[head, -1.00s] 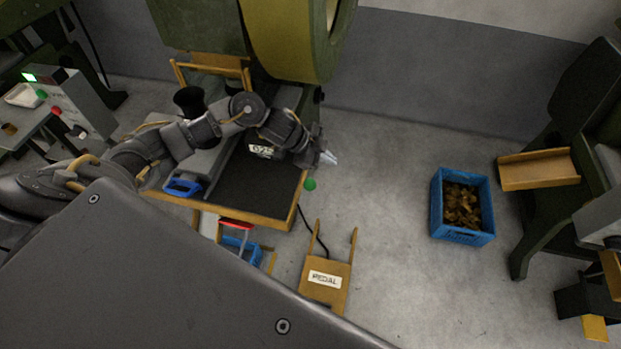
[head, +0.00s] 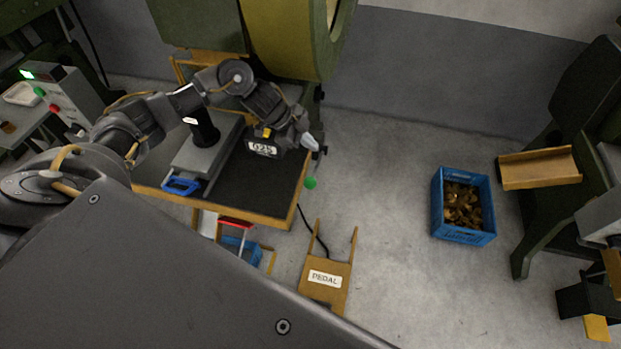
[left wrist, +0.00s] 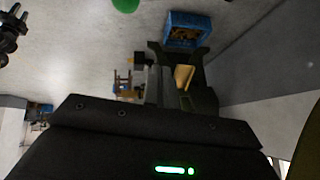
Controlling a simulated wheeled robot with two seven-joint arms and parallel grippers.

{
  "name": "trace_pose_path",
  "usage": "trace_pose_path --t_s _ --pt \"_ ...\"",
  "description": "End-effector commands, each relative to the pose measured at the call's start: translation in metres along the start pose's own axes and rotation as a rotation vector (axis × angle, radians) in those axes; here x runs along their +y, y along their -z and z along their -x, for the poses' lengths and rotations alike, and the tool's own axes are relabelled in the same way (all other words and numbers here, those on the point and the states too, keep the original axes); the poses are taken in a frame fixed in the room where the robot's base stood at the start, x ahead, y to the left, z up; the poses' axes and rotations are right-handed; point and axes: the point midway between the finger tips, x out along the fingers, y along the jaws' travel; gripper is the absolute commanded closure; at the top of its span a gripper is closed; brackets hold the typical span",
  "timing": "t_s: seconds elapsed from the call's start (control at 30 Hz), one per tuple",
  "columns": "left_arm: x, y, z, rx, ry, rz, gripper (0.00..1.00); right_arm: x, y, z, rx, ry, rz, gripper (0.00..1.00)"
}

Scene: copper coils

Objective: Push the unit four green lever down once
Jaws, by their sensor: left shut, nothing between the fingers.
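The green lever's round knob (head: 310,182) is at the right edge of the press table, on a thin dark rod. It also shows at the top edge of the left wrist view (left wrist: 125,4). My left gripper (head: 312,143) is shut and empty. In the head view its pale fingertips appear just above the knob, near the upper end of the rod, with a gap between them and the knob. I cannot tell whether they touch the rod. No unit-four mark is readable. My right gripper is not in view.
The press table (head: 225,205) has a wooden edge and a dark top. A blue handle (head: 181,185) sits at its left. A wooden pedal stand (head: 326,278) is on the floor in front. A blue crate (head: 464,238) stands right, with clear floor between.

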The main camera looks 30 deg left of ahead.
Motion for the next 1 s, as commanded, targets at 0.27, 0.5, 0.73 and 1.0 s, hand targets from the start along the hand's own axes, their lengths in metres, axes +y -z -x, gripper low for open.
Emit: trace_pose_path --t_s 0.27,0.5,0.73,1.0 --pt "0.021 -0.024 -0.033 -0.001 -0.001 -0.001 1.0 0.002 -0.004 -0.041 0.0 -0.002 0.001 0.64" --pt "0.033 -0.034 -0.046 0.0 -0.001 0.001 1.0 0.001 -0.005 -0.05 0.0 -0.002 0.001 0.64" --pt "0.038 -0.038 -0.053 0.0 0.0 0.0 1.0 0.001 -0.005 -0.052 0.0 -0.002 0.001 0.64" --pt "0.038 -0.038 -0.053 0.0 0.0 0.0 1.0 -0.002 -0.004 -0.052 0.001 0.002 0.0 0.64"
